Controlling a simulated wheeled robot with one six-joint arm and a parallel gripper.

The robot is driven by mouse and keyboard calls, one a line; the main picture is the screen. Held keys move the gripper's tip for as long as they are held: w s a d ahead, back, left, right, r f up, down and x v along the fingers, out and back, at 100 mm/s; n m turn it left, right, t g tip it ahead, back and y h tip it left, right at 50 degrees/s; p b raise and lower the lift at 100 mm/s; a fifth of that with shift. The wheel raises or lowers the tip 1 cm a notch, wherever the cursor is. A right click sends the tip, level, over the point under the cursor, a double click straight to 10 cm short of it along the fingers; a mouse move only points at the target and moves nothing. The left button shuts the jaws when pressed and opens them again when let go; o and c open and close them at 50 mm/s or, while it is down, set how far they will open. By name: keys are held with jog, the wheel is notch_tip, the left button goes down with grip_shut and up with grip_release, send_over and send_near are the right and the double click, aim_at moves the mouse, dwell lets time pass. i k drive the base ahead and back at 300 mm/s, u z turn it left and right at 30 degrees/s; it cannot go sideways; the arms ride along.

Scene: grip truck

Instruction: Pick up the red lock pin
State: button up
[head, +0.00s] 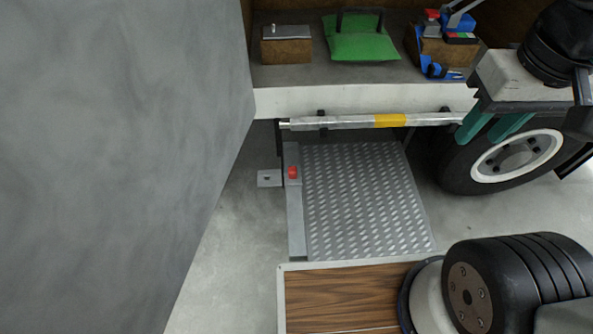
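A small red piece (292,172), which looks like the lock pin, sits on the grey strip along the left edge of a ribbed metal plate. It is small in the view, and how it is seated cannot be told. My gripper (480,138) is at the upper right, in front of the truck's wheel. Its two teal fingers point down and left and are apart, with nothing seen between them. It is well to the right of the red piece, and apart from it.
The diamond-patterned plate (365,205) lies below the truck bed edge (350,100). A metal bar with a yellow band (390,121) runs along that edge. A green bag (360,42) and a wooden block (287,50) are on the bed. A large grey panel (100,150) fills the left.

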aim_at(292, 170)
jog(key=k, duration=1)
jog(key=z, duration=0.7)
jog(key=i, duration=0.65)
jog(key=u, duration=1.85)
